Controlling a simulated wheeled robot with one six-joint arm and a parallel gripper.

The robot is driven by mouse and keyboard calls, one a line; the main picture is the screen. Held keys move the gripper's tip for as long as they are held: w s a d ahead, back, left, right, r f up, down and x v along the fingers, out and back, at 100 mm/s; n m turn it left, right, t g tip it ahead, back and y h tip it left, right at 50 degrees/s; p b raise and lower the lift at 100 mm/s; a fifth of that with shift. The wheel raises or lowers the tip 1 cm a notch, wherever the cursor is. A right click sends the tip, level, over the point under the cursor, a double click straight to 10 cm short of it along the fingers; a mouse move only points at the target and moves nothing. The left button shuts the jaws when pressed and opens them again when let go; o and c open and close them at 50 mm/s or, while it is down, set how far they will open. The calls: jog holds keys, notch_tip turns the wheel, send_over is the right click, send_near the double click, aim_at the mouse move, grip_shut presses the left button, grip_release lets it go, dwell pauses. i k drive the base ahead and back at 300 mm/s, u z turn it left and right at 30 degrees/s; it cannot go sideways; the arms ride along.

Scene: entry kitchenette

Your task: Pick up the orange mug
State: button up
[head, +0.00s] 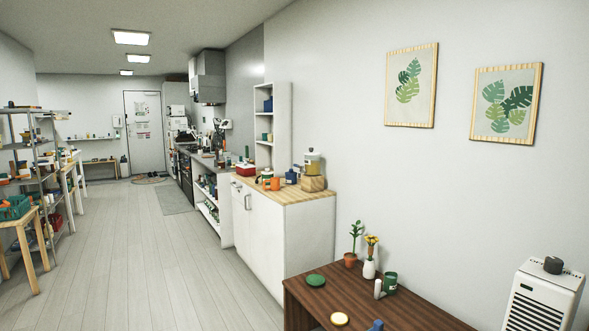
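A small orange object that looks like the orange mug (273,184) stands on the wooden top of the white cabinet (305,194), near its front left part. It is small in the head view, so its handle cannot be made out. My gripper is not in view.
A clear-bodied dispenser (312,162) sits on a wooden block at the cabinet's back. A dark brown table (365,303) with plants and a green mug (390,283) stands front right. Shelving lines the left side. The plank floor (140,255) between is clear.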

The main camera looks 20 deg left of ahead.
aim_at(275, 182)
jog(key=u, duration=0.7)
jog(key=i, duration=0.7)
jog(key=u, duration=1.2)
jog(key=i, duration=2.35)
jog(key=z, duration=1.25)
jog(key=i, duration=0.6)
jog(key=z, duration=0.45)
